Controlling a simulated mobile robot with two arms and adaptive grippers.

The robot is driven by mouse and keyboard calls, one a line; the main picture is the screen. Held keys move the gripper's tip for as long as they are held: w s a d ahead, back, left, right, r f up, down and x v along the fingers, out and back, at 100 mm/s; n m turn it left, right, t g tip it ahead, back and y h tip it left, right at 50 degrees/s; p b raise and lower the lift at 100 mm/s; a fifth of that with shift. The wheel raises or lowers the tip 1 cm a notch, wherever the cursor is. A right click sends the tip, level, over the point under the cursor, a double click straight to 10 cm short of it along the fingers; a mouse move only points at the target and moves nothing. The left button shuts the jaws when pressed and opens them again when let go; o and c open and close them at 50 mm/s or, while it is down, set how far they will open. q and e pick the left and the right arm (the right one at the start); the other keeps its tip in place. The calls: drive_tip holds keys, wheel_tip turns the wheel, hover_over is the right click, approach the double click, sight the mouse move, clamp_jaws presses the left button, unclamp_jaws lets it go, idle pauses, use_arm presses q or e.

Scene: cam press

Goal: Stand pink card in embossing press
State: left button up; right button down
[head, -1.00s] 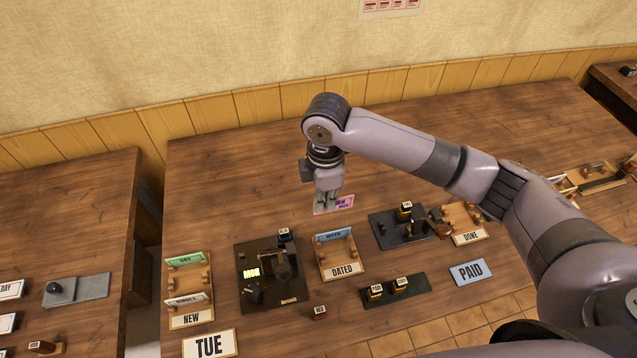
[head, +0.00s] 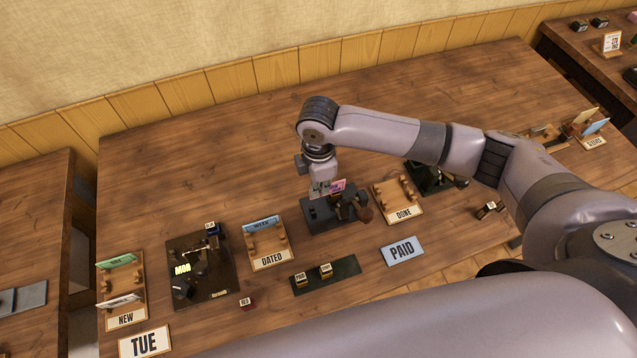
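The pink card (head: 339,186) is held by my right gripper (head: 321,192), whose fingers are shut on its left part. The card stands roughly upright, with its printed face showing. It is over the back of a dark press (head: 318,217) with a brown-knobbed lever, which I take for the embossing press. I cannot tell whether the card touches the press or sits in a slot. My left gripper is not in view.
The DONE rack (head: 404,213) stands right of the press, with another dark device (head: 425,180) behind it. The DATED rack (head: 271,260), a date stamp station (head: 215,285) and the NEW rack (head: 126,320) are to the left. The table behind is clear.

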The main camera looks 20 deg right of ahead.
drive_tip(key=shift+d+r+p, duration=0.1)
drive_tip(key=shift+r+p, duration=0.1)
drive_tip(key=shift+p, duration=0.3)
drive_tip(key=shift+f+b, duration=0.55)
drive_tip(key=shift+f, duration=0.4)
wheel_tip(320, 180, down, 2)
drive_tip(key=shift+f+b, duration=0.1)
drive_tip(key=shift+b, duration=0.35)
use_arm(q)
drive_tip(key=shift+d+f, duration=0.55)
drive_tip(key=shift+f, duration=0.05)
use_arm(e)
drive_tip(key=shift+f, duration=1.05)
drive_tip(key=c, duration=1.7)
unclamp_jaws()
